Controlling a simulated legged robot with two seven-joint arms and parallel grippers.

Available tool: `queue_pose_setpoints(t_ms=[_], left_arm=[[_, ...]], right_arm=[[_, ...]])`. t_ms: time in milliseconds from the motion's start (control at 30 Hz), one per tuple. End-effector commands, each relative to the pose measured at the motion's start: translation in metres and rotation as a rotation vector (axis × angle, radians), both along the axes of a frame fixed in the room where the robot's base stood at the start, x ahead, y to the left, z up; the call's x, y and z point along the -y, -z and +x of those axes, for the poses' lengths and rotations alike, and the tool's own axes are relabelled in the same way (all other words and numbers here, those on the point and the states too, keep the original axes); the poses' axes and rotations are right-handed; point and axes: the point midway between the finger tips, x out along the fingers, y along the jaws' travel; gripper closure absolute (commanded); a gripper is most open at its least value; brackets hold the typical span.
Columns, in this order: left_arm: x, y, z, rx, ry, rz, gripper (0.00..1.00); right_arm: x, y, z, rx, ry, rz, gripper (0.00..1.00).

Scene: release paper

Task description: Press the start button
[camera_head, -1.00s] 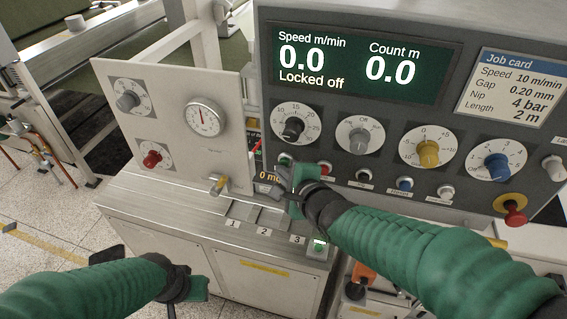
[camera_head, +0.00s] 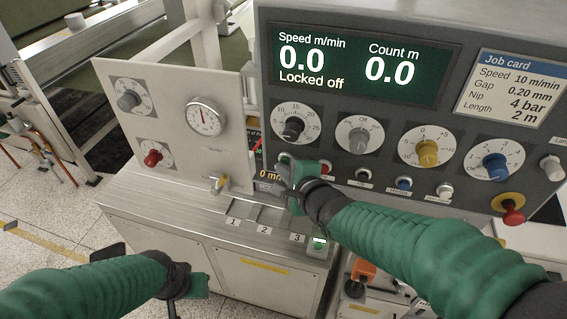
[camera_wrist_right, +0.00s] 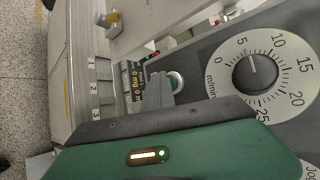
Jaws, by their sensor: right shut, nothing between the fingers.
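The control panel (camera_head: 340,120) has a row of small buttons under its dials, with a red one (camera_head: 325,168) just right of my right gripper (camera_head: 284,175). That gripper is shut and empty, right in front of the panel's lower left. In the right wrist view its grey fingertips (camera_wrist_right: 160,91) are beside a round button with a green centre (camera_wrist_right: 176,82), left of the speed dial. I cannot tell whether they touch. The button's label is not readable. My left gripper (camera_head: 190,285) is low at the left, away from the panel.
The display (camera_head: 350,65) reads 0.0 speed, 0.0 count and "Locked off". A side plate (camera_head: 185,90) with a gauge and knobs stands left. A lit green switch (camera_head: 318,246) is on the bench near slot 3. A red knob (camera_head: 513,214) sticks out at the lower right.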

Motion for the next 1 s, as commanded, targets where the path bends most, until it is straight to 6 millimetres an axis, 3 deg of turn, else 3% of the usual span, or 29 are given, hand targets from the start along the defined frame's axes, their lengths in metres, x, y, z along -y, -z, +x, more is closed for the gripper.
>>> queue_pose_setpoints(t_ms=[300,633,1000], left_arm=[[0.000,0.009,0.000,0.000,0.000,0.000,0.64],[0.000,0.012,0.000,0.000,0.000,0.000,0.64],[0.000,0.031,0.000,0.000,0.000,0.000,0.64]], right_arm=[[-0.005,0.001,-0.015,0.002,0.000,0.001,1.00],[-0.006,0.001,-0.019,0.001,-0.001,0.000,1.00],[-0.017,0.001,-0.053,0.003,0.000,0.001,1.00]])
